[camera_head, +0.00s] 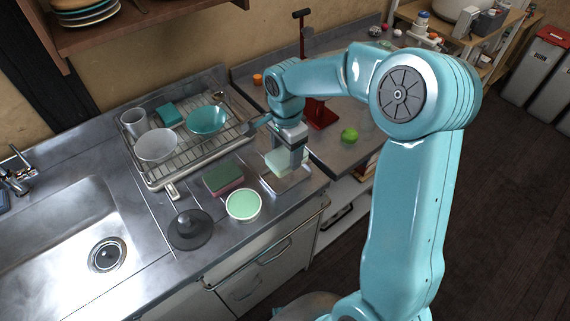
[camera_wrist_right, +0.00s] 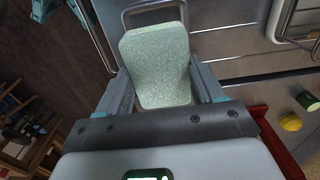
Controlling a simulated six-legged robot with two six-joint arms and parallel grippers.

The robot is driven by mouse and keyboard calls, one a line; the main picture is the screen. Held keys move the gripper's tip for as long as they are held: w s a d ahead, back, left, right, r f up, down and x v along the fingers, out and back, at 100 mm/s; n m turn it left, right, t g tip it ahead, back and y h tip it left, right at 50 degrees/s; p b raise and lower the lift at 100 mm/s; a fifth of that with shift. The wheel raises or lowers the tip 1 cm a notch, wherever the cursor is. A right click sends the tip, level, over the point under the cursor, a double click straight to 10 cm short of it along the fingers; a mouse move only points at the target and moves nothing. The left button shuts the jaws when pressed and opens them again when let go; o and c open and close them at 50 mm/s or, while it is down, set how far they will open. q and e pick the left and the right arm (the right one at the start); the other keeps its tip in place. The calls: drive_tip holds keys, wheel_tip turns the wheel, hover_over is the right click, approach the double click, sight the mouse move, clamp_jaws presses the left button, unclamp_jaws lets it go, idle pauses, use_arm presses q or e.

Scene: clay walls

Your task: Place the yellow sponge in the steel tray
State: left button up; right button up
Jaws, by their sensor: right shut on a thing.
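A pale greenish block that looks like a sponge (camera_head: 276,164) is between the fingers of my right gripper (camera_head: 292,150); its colour reads pale green rather than yellow. It also fills the middle of the right wrist view (camera_wrist_right: 158,62), with a finger on each side. My right gripper is shut on it. A small steel tray (camera_head: 293,185) lies on the counter directly below it. I cannot tell whether the sponge touches the tray floor. The gripper hides part of the sponge and tray. My left gripper is not in view.
A green-and-red sponge (camera_head: 224,178), a bowl with pale green contents (camera_head: 243,205) and a dark grey lid-like disc (camera_head: 190,229) lie left of the tray. A dish rack (camera_head: 160,178) with bowls stands behind. A green round thing (camera_head: 349,135) is at right. The sink (camera_head: 65,240) is far left.

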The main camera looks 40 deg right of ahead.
sight(286, 165)
wheel_tip(286, 165, down, 6)
drive_tip(key=shift+w+r, duration=0.1)
drive_tip(key=shift+r, duration=0.2)
drive_tip(key=o, duration=1)
wheel_tip(286, 165, up, 12)
drive_tip(key=shift+r, duration=0.1)
